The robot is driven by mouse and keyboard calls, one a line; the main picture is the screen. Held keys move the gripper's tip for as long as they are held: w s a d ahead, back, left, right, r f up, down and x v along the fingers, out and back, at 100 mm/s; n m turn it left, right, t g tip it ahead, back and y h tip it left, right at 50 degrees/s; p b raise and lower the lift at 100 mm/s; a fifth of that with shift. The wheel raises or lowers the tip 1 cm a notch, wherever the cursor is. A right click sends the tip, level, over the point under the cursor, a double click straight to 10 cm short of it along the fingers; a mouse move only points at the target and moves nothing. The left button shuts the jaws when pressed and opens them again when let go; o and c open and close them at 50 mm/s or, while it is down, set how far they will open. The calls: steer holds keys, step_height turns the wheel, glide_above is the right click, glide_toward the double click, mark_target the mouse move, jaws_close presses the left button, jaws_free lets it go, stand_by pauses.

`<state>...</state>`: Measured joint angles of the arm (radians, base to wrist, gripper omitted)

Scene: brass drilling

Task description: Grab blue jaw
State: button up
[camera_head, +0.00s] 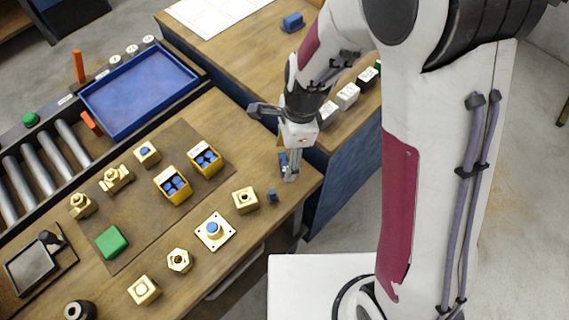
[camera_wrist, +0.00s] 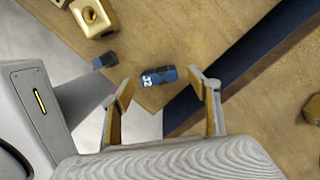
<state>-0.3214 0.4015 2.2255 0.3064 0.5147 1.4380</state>
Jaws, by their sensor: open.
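A small blue jaw (camera_wrist: 158,76) with white marking that looks like "J2" lies on the wooden table, in the wrist view between my fingertips. It also shows in the head view (camera_head: 283,159), partly hidden by my fingers. A second small dark blue piece (camera_wrist: 104,61) lies to its left in the wrist view, and in the head view it sits near the table edge (camera_head: 272,195). My gripper (camera_head: 289,173) points down over the table's right corner, fingers open on either side of the marked jaw. I cannot tell whether they touch it.
A brass block with a hole (camera_head: 245,200) stands close by on the left. Several brass parts, two yellow bins (camera_head: 173,185) and a green block (camera_head: 111,241) lie further left. A blue tray (camera_head: 139,92) is at the back. White blocks (camera_head: 347,95) line the neighbouring table's edge.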

steer(key=shift+s+a+f, duration=0.1)
steer(key=shift+f, duration=0.6)
steer(key=shift+s+a+f, duration=0.1)
steer(key=shift+f, duration=0.6)
steer(key=shift+w, duration=0.1)
steer(key=c, duration=1.3)
